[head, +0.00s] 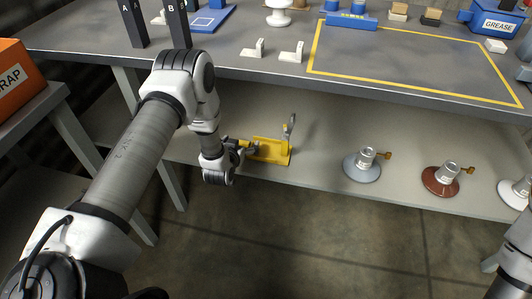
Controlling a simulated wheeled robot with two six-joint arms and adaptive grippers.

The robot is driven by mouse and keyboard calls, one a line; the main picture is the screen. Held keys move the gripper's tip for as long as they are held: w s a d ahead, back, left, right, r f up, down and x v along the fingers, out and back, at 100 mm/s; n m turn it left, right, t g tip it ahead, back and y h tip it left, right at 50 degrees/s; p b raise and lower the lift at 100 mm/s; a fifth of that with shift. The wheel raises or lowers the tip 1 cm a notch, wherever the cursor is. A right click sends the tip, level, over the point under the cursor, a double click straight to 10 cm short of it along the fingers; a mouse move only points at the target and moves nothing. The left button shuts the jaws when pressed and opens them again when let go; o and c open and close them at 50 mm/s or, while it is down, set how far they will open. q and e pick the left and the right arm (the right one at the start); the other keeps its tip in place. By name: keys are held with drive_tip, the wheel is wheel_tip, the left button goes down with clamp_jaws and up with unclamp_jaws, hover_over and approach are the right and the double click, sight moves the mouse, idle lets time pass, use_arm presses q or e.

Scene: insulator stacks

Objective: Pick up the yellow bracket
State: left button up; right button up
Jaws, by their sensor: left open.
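The yellow bracket (270,150) lies on the lower shelf, left of the middle in the head view. It has a flat yellow body, and a grey metal piece stands up at its right end. My left gripper (247,148) reaches in from the left at the bracket's left end. Its jaws are open, and they overlap that end in the picture. I cannot tell whether they touch it. Part of my right arm shows at the lower right edge, but its gripper is out of the picture.
A grey-blue insulator disc (362,169), a brown one (440,181) and a white one (513,194) stand right of the bracket. The upper tabletop (350,88) overhangs the shelf (320,165). An orange scrap bin (17,78) stands at the left. The shelf between bracket and grey-blue disc is clear.

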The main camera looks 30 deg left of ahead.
use_arm(q)
drive_tip(key=shift+w+a+f, duration=0.1)
drive_tip(key=shift+w+f, duration=0.1)
drive_tip(key=shift+w, duration=0.15)
drive_tip(key=shift+r, duration=0.1)
drive_tip(key=c, duration=1.3)
drive_tip(key=shift+r, duration=0.1)
